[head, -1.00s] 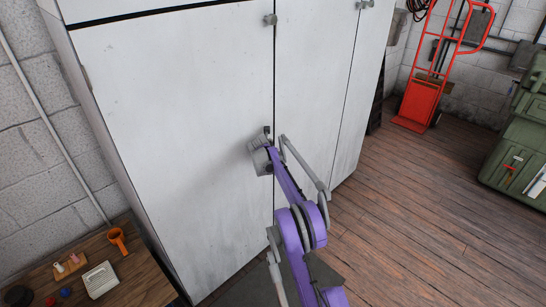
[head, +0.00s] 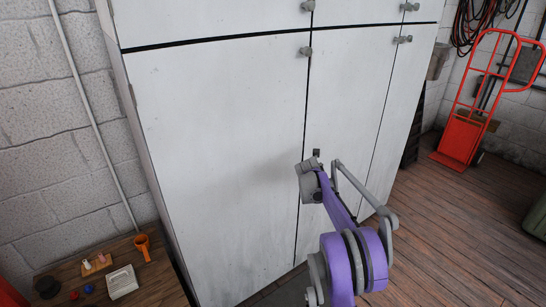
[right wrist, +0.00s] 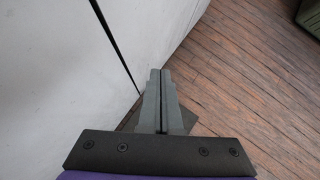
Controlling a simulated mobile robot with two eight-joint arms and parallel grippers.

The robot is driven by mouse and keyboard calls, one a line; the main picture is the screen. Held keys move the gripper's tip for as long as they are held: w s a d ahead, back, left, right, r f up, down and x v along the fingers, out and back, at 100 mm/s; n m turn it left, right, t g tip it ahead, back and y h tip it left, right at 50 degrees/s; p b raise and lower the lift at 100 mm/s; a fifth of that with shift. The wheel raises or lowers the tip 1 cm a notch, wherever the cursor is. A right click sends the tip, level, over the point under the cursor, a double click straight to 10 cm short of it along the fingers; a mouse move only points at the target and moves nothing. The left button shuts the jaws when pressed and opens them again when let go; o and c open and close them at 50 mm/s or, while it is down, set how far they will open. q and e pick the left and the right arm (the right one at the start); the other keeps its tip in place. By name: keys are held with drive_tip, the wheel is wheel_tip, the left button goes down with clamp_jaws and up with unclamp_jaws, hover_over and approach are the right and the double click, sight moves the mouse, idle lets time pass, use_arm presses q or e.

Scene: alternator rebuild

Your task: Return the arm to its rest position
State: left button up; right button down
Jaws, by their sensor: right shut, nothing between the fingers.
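My right arm is purple and grey and reaches up from the bottom in the head view. Its gripper (head: 312,168) is in front of the white cabinet (head: 215,150), just below a small dark latch (head: 316,153) at the seam between two doors. Whether it touches the door cannot be told. In the right wrist view the two grey fingers (right wrist: 161,88) are pressed together with nothing between them, beside the cabinet face (right wrist: 60,70). My left gripper is not in view.
The cabinet doors look closed. A wooden bench (head: 165,285) at lower left holds an orange cup-like item (head: 142,246), a pale box (head: 122,282) and small parts. A red hand truck (head: 462,135) stands at the right by the wall. The wooden floor (head: 430,240) is open at right.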

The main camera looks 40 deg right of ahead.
drive_tip(key=s+a+r+m+y+p, duration=0.1)
drive_tip(key=s+a+r+m+p, duration=0.2)
drive_tip(key=a, duration=0.6)
drive_tip(key=s+a+r+m+t+y+p, duration=0.15)
drive_tip(key=a+r+m, duration=0.3)
drive_tip(key=a, duration=0.45)
drive_tip(key=s+a+r+m+y+p, duration=0.1)
drive_tip(key=s+a+r+m, duration=0.2)
drive_tip(key=a, duration=0.6)
drive_tip(key=s+a+m+y+p, duration=0.4)
drive_tip(key=s+a+m, duration=0.9)
drive_tip(key=s+a, duration=0.9)
drive_tip(key=shift+a+p, duration=0.3)
drive_tip(key=shift+p, duration=0.75)
drive_tip(key=shift+r, duration=0.1)
